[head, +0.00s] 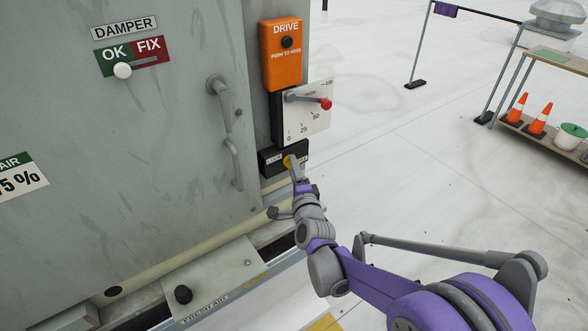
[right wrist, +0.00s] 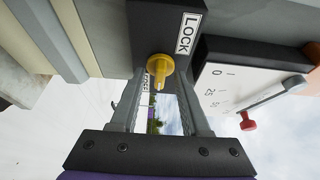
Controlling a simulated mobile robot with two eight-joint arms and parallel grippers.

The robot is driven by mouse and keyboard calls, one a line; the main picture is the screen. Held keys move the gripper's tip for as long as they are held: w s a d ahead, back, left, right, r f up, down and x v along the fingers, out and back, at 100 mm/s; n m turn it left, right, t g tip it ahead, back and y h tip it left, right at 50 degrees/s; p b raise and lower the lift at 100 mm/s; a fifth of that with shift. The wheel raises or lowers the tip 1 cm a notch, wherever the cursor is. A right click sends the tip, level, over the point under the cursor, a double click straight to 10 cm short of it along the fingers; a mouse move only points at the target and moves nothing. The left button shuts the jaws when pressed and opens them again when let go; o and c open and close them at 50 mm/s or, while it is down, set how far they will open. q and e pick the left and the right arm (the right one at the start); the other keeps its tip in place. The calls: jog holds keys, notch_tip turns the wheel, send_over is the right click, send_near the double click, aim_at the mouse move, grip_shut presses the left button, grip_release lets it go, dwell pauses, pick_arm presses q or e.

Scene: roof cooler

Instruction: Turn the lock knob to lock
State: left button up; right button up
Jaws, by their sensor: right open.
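The yellow lock knob (head: 288,161) sits on a black box (head: 271,165) low on the cabinet's right side. In the right wrist view the knob (right wrist: 158,72) is a round yellow piece with a narrower bar toward me. A white LOCK label (right wrist: 187,33) is on the plate beside it, and a second label is partly hidden behind the knob. My right gripper (head: 294,172) is open at the knob. Its two fingers stand either side of the knob's near end in the wrist view (right wrist: 160,100); I cannot tell whether they touch it. My left gripper is not visible.
Above the knob are a scale plate with a red-tipped lever (head: 325,104) and an orange DRIVE box (head: 282,55). Grey door handles (head: 219,98) stick out to the left. A shelf with cones (head: 537,122) stands far right. Roof floor between is clear.

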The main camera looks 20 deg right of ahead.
grip_shut()
jog(key=shift+f+n, duration=0.1)
jog(key=shift+n, duration=0.2)
jog(key=shift+w+d+f+n+t+y+b, duration=0.15)
jog(key=shift+n+t+y+b, duration=0.35)
jog(key=shift+n+y+b, duration=2.1)
jog(key=shift+s+d+f+n+t+y+p, duration=0.15)
jog(key=shift+n+t+y, duration=0.3)
jog(key=shift+n, duration=4.5)
jog(key=shift+w+d+f+n+t+y+b, duration=0.15)
jog(key=shift+n+t+y+b, duration=0.8)
jog(key=shift+n, duration=2.8)
jog(key=shift+r+n+g+y+b, duration=0.1)
jog(key=shift+n+g+y+b, duration=0.25)
jog(key=shift+g+y, duration=0.25)
